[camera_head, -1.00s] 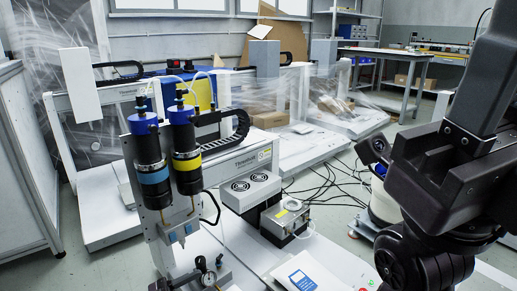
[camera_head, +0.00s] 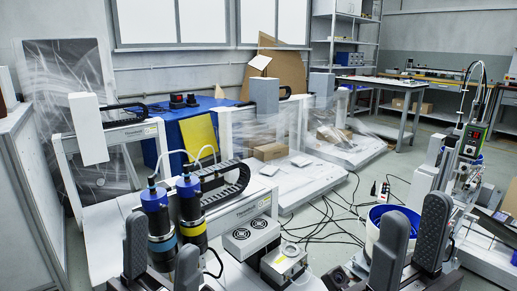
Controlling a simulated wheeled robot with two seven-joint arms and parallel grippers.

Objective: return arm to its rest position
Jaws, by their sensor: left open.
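My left gripper (camera_head: 161,240) is at the bottom left, its two dark fingers pointing up and apart. It appears in front of the gantry's two screwdriver units (camera_head: 190,215), which have blue caps and black bodies, one with a yellow band. The fingers overlap the lower part of these units in the picture, and I cannot tell if they touch. My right gripper (camera_head: 414,225) is at the bottom right, in front of a white and blue bucket (camera_head: 379,217). Its two dark fingers stand apart with nothing seen between them. Most of both arms is out of frame.
A grey box with two fans (camera_head: 250,236) and a small metal device (camera_head: 284,262) sit between my grippers. Loose black cables (camera_head: 325,225) lie on the floor behind. Another machine (camera_head: 468,160) stands at the right. A white cabinet (camera_head: 30,190) borders the left.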

